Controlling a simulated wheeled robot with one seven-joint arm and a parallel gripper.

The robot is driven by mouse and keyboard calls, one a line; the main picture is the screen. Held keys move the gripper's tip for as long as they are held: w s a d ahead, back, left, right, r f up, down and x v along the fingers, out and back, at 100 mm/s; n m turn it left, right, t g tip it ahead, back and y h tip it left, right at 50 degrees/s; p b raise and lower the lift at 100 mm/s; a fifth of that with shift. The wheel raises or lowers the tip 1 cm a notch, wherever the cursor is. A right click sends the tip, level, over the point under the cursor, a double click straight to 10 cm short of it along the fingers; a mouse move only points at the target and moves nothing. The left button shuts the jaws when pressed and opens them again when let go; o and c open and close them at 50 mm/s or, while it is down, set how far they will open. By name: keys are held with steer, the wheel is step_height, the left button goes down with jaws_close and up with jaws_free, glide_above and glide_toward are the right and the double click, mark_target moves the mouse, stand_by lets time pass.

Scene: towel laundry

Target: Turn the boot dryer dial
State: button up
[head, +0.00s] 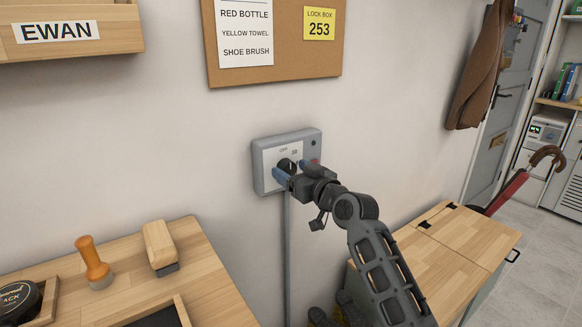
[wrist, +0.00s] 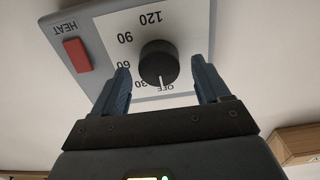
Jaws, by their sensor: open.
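The boot dryer control box (head: 261,152) is a grey box with a white face, mounted on the wall. Its black round dial (wrist: 158,62) sits between my fingers in the wrist view, and the face (wrist: 112,30) is seen upside down. The dial's white mark points at OFF, with 30, 60, 90 and 120 printed around it. A red HEAT switch (wrist: 77,54) is beside the face. My gripper (wrist: 162,85) is open, one finger on each side of the dial, with visible gaps. In the head view my gripper (head: 287,172) partly hides the dial and the face.
A cork board (head: 280,72) hangs above the box. A wooden-topped bench (head: 470,240) stands at the right. A cable runs down the wall below the box.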

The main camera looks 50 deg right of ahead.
steer(key=shift+w+d, duration=0.15)
steer(key=shift+w, duration=0.35)
steer(key=c, duration=1)
steer(key=shift+c, duration=0.2)
